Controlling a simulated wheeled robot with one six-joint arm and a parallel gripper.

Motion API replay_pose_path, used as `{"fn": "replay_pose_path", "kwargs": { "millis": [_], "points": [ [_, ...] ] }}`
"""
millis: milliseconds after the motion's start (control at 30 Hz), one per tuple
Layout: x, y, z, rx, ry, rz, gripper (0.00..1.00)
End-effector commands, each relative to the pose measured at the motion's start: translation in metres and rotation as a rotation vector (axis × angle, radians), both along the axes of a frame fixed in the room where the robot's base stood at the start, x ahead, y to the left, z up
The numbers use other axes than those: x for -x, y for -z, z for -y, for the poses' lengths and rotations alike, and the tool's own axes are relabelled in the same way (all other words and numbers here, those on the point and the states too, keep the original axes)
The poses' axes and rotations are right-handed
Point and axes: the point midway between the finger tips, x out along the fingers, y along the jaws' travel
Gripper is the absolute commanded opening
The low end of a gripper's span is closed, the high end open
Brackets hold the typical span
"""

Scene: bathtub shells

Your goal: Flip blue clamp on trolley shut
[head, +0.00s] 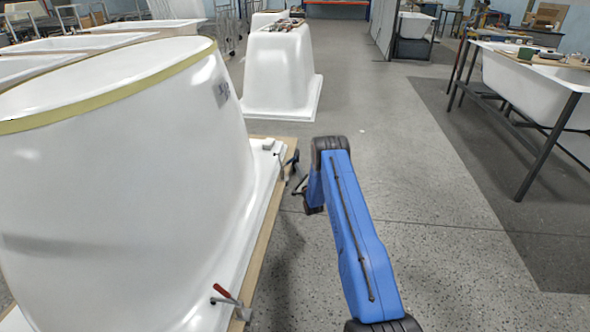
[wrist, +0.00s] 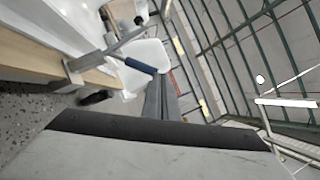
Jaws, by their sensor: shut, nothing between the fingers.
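The blue clamp (head: 293,157) is at the far right edge of the wooden trolley (head: 262,236), beside the white tub shell's flange. In the wrist view its blue handle (wrist: 140,66) sticks out from its metal arm, past the trolley's wooden edge (wrist: 40,54). My gripper (head: 299,186) is low beside that edge, just on the near side of the blue clamp. In the wrist view my gripper's fingers (wrist: 161,82) are together and empty, their tips close to the handle's free end. I cannot tell whether they touch. My forearm hides some of the floor beyond.
The large white tub shell (head: 120,170) fills the left. A red-handled clamp (head: 226,294) sits on the trolley's near edge. Another white shell (head: 278,75) stands farther back. A tub on a dark metal stand (head: 530,95) is at the right. The floor between is clear.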

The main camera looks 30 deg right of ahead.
Motion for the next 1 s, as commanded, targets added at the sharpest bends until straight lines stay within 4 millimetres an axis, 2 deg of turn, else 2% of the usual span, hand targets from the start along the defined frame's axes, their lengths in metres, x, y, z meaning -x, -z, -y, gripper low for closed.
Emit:
{"fn": "replay_pose_path", "kwargs": {
  "millis": [33,200,500,700,1000],
  "points": [
    [0.004,0.013,0.002,-0.017,-0.004,0.012,0.0],
    [0.018,0.045,0.007,-0.074,-0.022,0.065,0.0],
    [0.042,0.09,0.012,-0.159,-0.054,0.146,0.0],
    [0.05,0.103,0.013,-0.184,-0.065,0.171,0.0],
    [0.051,0.104,0.013,-0.188,-0.067,0.174,0.0]
  ]
}}
